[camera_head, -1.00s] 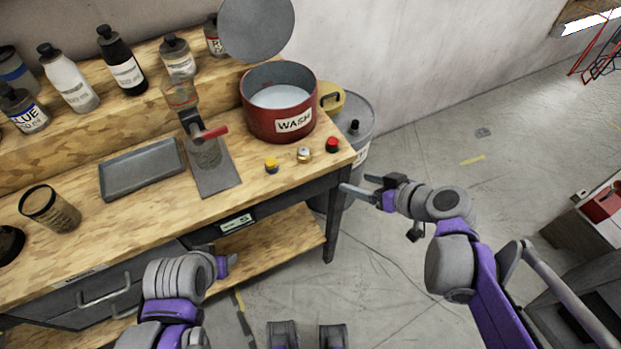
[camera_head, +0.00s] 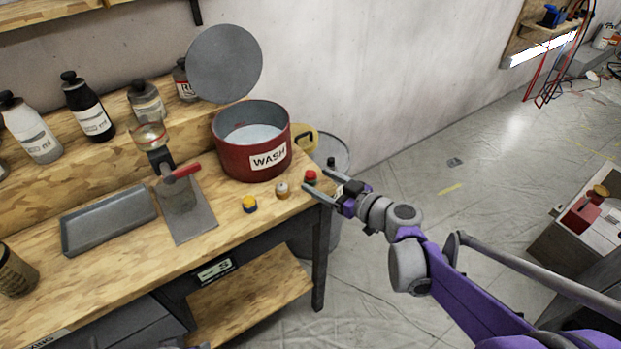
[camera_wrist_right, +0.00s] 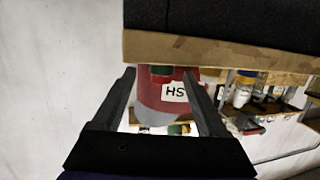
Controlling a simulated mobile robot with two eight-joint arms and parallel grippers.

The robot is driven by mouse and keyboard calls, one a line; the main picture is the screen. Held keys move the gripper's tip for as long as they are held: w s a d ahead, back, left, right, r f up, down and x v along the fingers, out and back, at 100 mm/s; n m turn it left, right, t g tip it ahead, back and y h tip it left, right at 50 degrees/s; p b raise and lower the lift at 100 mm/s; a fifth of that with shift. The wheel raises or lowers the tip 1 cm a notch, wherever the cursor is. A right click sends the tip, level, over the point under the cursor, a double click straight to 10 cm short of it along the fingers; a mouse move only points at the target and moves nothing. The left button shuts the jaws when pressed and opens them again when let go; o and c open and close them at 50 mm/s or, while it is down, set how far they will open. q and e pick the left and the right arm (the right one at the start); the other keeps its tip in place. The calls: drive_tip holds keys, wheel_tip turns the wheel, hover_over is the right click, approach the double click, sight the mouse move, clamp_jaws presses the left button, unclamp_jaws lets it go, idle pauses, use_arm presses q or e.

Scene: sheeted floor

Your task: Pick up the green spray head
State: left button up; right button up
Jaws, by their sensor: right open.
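My right gripper (camera_head: 319,177) is open at the right front corner of the wooden workbench (camera_head: 110,262). Its fingers point left, toward a small red-topped piece (camera_head: 311,176) near the bench edge. No piece looks plainly green in the head view. In the right wrist view, which appears upside down, a small dark green piece (camera_wrist_right: 160,70) shows between the open fingertips, in front of the red pot. I cannot tell whether it is the base of the red-topped piece.
A white-topped piece (camera_head: 282,190) and a yellow-topped piece (camera_head: 249,204) stand left of it. The red WASH pot (camera_head: 236,160) stands behind, with a round grey lid (camera_head: 224,63) raised. A grey tray (camera_head: 109,219) lies left. Open floor is to the right.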

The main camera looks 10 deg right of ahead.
sight(314, 179)
drive_tip(key=x, duration=0.3)
drive_tip(key=shift+w+a, duration=0.25)
drive_tip(key=shift+w, duration=0.05)
drive_tip(key=shift+r, duration=0.1)
clamp_jaws()
